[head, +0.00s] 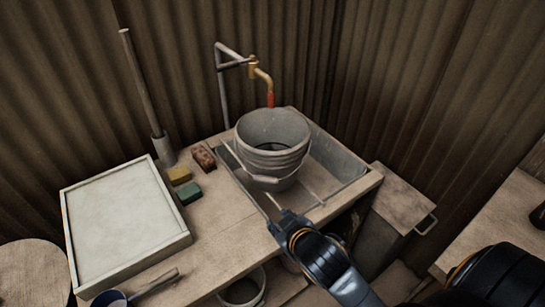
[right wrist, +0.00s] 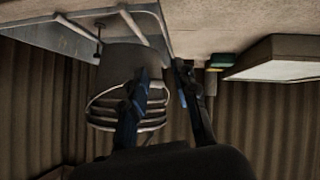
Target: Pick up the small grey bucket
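The small grey bucket (head: 270,128) stands in the sink under the tap, its wire handle hanging at the front side. My right gripper (head: 273,212) is over the front rim of the sink, in front of and apart from the bucket. The right wrist view is upside down. There the bucket (right wrist: 113,66) is beyond the fingers, partly hidden by one of them. The right gripper (right wrist: 162,69) is open, with a gap between its fingertips and nothing seen in it. My left gripper is not in view.
The sink (head: 345,160) surrounds the bucket, and the brass tap (head: 262,76) hangs just above it. Sponges (head: 189,192), a brick-like block (head: 203,157) and a white-topped tray (head: 124,220) are on the bench to the left. Another pail (head: 256,286) is below the bench front.

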